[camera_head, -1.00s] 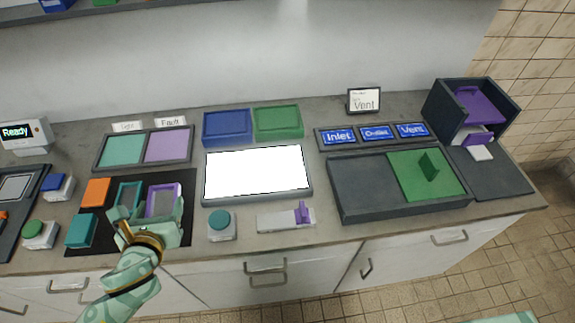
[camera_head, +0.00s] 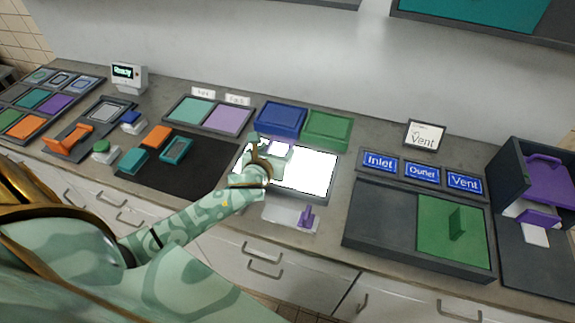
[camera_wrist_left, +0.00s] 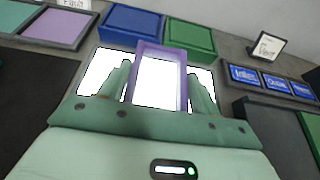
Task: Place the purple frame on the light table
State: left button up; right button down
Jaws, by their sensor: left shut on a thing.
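The purple frame (camera_wrist_left: 138,76) is between the fingers of my left gripper (camera_wrist_left: 160,88), which is shut on it. In the left wrist view the frame stands out over the bright white light table (camera_wrist_left: 94,84), and white shows through its opening. In the head view my left gripper (camera_head: 272,148) is over the left part of the light table (camera_head: 315,172) and hides most of the frame. I cannot tell whether the frame touches the table. My right gripper is not in view.
Behind the light table stand a blue tray (camera_head: 281,118) and a green tray (camera_head: 327,130). A black mat (camera_head: 205,172) with a teal frame (camera_head: 176,150) lies to the left. A pale block with a purple handle (camera_head: 307,217) is in front, and a dark tray (camera_head: 385,216) is to the right.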

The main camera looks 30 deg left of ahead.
pick_arm(q)
jog(key=w+f+b, duration=0.1)
jog(key=f, duration=0.1)
jog(key=w+f, duration=0.2)
jog(key=w+f+b, duration=0.1)
jog(key=shift+w+a+f+b, duration=0.2)
jog(key=shift+w+f+b, duration=0.05)
jog(key=shift+f+b, duration=0.15)
notch_tip(320, 180, down, 3)
jog(key=shift+w+f+b, duration=0.1)
jog(key=shift+f+b, duration=0.1)
jog(key=shift+b, duration=0.65)
jog(key=shift+r, duration=0.15)
jog(key=o, duration=1)
